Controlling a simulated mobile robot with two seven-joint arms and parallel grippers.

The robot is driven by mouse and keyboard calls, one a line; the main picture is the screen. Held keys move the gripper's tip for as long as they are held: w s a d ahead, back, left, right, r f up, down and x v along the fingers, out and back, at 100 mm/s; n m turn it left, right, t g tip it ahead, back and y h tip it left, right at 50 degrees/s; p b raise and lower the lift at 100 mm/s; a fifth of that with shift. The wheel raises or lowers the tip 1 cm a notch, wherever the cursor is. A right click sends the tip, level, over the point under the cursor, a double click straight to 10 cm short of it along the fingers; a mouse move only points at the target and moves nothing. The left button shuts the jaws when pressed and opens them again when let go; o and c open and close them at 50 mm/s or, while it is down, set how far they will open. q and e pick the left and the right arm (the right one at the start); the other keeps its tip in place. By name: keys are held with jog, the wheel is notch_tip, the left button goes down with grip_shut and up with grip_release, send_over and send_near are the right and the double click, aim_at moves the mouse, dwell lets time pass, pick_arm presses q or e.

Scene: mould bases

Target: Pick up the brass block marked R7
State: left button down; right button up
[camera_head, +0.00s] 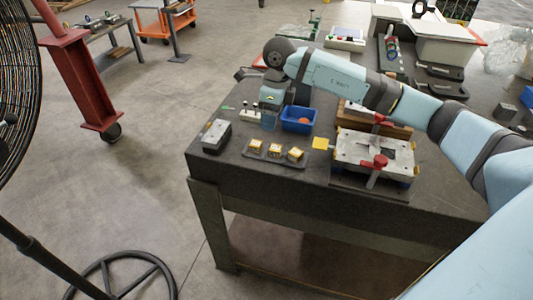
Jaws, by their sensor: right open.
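Several small brass-coloured blocks with pale tops sit in a row on a dark tray (249,154) near the front left of the workbench: a left block (255,143), a middle block (274,150) and a right block (295,153). Their markings are too small to read, so I cannot tell which is R7. My right gripper (269,120) points down behind the row, just left of a blue bin (298,120). It is open, apart from the blocks, and I see nothing held in it. My left gripper is not in view.
The dark workbench (345,200) has a grey box (216,135) at its left corner. A small white-topped object (250,115) stands left of my gripper.

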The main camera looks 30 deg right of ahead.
jog(key=d+r+h, duration=0.1)
jog(key=d, duration=0.1)
send_over(276, 147)
jog(key=f, duration=0.7)
jog(key=shift+w+d+f+p, duration=0.1)
jog(key=shift+d+f+p, duration=0.2)
jog(key=shift+f, duration=0.05)
jog(key=shift+a+f, duration=0.15)
jog(key=shift+f, duration=0.6)
jog(key=f+p, duration=0.1)
jog(key=f, duration=0.3)
jog(key=shift+a, duration=0.2)
jog(key=c, duration=1.1)
jog(key=shift+c, duration=0.3)
jog(key=shift+r, duration=0.15)
